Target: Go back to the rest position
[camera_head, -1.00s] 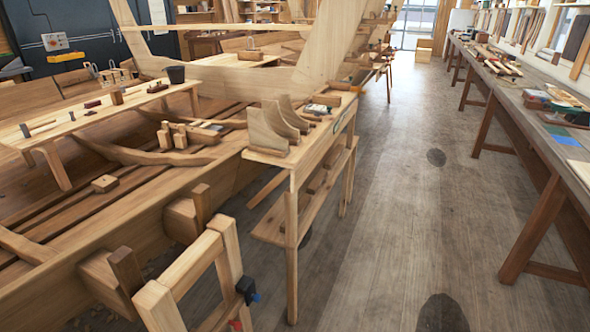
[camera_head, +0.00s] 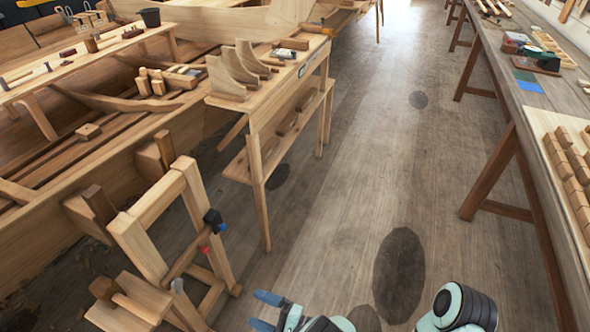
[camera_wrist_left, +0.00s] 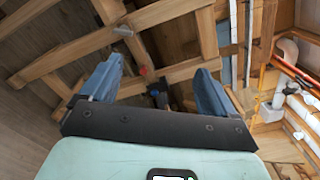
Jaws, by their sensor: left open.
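My left gripper (camera_head: 265,311) shows at the bottom edge of the head view, its two blue fingers apart and pointing left. It is above the wooden floor, to the right of a wooden sawhorse-like frame (camera_head: 160,205). In the left wrist view its fingers (camera_wrist_left: 158,80) are spread, with nothing between them. Beyond them are wooden beams and a small clamp with red and black parts, not held. A pale green and black joint of my arm is at the lower right of the head view. My right gripper does not show.
A narrow wooden bench (camera_head: 258,120) with curved wooden pieces (camera_head: 228,78) stands beside the hull (camera_head: 65,215) on the left. A long workbench (camera_head: 500,62) with trays and wooden blocks (camera_head: 570,165) runs along the right. The floor aisle (camera_head: 350,160) between them is clear.

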